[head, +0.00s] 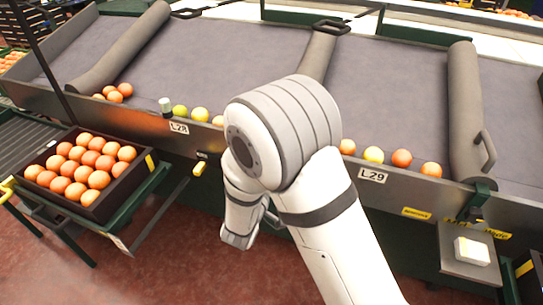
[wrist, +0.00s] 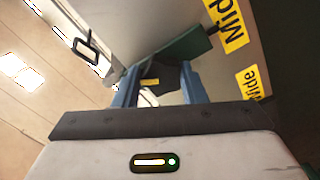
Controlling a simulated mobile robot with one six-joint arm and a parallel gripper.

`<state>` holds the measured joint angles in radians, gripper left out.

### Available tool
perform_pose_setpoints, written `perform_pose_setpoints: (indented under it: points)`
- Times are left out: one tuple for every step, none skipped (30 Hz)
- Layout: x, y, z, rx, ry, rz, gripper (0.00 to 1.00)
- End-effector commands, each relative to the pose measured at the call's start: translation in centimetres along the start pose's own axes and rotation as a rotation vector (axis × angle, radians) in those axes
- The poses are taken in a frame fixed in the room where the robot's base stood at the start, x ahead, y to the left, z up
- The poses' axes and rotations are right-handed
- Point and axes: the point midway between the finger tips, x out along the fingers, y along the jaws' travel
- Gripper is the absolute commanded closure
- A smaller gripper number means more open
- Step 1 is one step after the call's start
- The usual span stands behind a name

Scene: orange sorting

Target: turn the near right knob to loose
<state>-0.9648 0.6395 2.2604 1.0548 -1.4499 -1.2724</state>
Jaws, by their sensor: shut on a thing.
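In the wrist view, my gripper (wrist: 160,76) has its two blue fingers on either side of a dark knob (wrist: 174,76) and is shut on it. A small yellow mark (wrist: 150,82) shows between the fingers, toward the left one. Yellow labels reading "Mid" (wrist: 228,22) and "Wide" (wrist: 250,84) are on the panel to the right of the knob. No label reading "loose" is legible. In the head view, my arm hides the knob and the fingertips.
In the head view, a crate of oranges (head: 150,165) stands at the left. Several fruits, such as an orange one (head: 401,158), lie along the belt's near edge (head: 420,190). A grey post with a white box (head: 471,250) stands at the right. Red floor (head: 200,265) is clear at the lower left.

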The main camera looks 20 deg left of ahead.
Motion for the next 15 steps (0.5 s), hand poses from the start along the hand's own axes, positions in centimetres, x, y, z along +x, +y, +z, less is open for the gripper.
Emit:
perform_pose_setpoints:
  points:
    - [-0.02, 0.48, -0.27, -0.048, -0.001, -0.002, 0.85]
    - [-0.02, 0.45, -0.25, -0.076, -0.001, -0.003, 0.85]
    - [-0.03, 0.44, -0.26, -0.112, -0.001, -0.003, 0.85]
    - [-0.03, 0.41, -0.25, -0.14, -0.001, -0.003, 0.85]
    - [-0.03, 0.39, -0.24, -0.165, -0.001, -0.003, 0.85]
    - [-0.03, 0.4, -0.25, -0.199, -0.001, -0.002, 0.85]
    - [-0.02, 0.37, -0.25, -0.224, 0.0, -0.002, 0.85]
    - [-0.02, 0.34, -0.24, -0.248, 0.0, -0.002, 0.85]
    - [-0.02, 0.32, -0.25, -0.278, 0.0, -0.002, 0.85]
    - [-0.02, 0.31, -0.25, -0.3, 0.0, -0.002, 0.85]
    - [-0.02, 0.27, -0.23, -0.321, 0.0, -0.002, 0.85]
    - [-0.02, 0.23, -0.22, -0.347, 0.0, -0.002, 0.85]
    - [-0.01, 0.22, -0.22, -0.366, 0.0, -0.002, 0.85]
    - [-0.01, 0.21, -0.22, -0.383, 0.0, -0.002, 0.85]
    - [-0.02, 0.17, -0.2, -0.405, 0.0, -0.002, 0.85]
